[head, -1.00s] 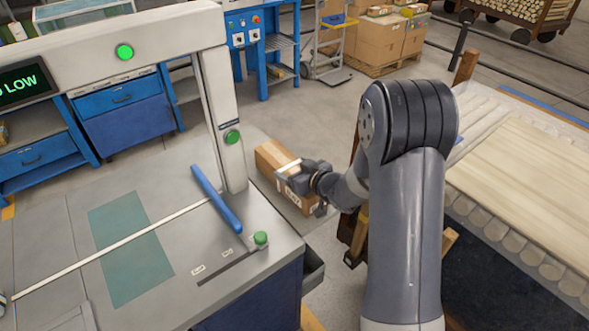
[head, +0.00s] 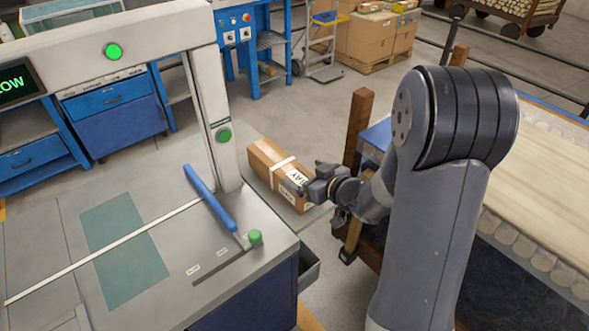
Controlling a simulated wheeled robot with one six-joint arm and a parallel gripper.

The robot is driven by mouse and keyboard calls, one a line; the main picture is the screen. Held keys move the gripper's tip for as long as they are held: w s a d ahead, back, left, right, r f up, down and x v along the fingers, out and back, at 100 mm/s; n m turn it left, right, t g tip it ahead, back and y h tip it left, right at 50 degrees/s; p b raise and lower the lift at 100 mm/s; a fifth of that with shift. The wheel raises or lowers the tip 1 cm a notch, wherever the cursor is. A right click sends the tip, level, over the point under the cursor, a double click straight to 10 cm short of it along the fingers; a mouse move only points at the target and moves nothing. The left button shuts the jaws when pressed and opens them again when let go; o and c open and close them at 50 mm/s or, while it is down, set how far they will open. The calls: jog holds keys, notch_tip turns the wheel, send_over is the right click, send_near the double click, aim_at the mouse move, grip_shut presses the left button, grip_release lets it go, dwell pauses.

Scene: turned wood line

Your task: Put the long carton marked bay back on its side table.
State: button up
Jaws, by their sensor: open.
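The long brown carton (head: 268,164), with a pale strap and a white label reading BAY, lies beside the white machine post. It appears to rest on a low grey side table (head: 317,217), of which only a small part shows right of the carton. My gripper (head: 316,188) is open at the carton's right, near end, in front of part of the label. The carton is not between its fingers; whether a fingertip still touches it I cannot tell.
The grey bench (head: 150,225) with a blue handle (head: 209,197) and green button stands close at the left. A wooden post (head: 357,125) and the roller conveyor (head: 540,260) are at the right. Open floor lies behind the carton.

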aim_at(287, 168)
jog(key=shift+v, duration=1.75)
jog(key=x, duration=1.2)
jog(key=shift+f, duration=0.1)
jog(key=shift+w+r+p, duration=0.1)
jog(key=shift+r+p, duration=0.2)
jog(key=shift+p, duration=0.05)
jog(key=shift+r, duration=0.8)
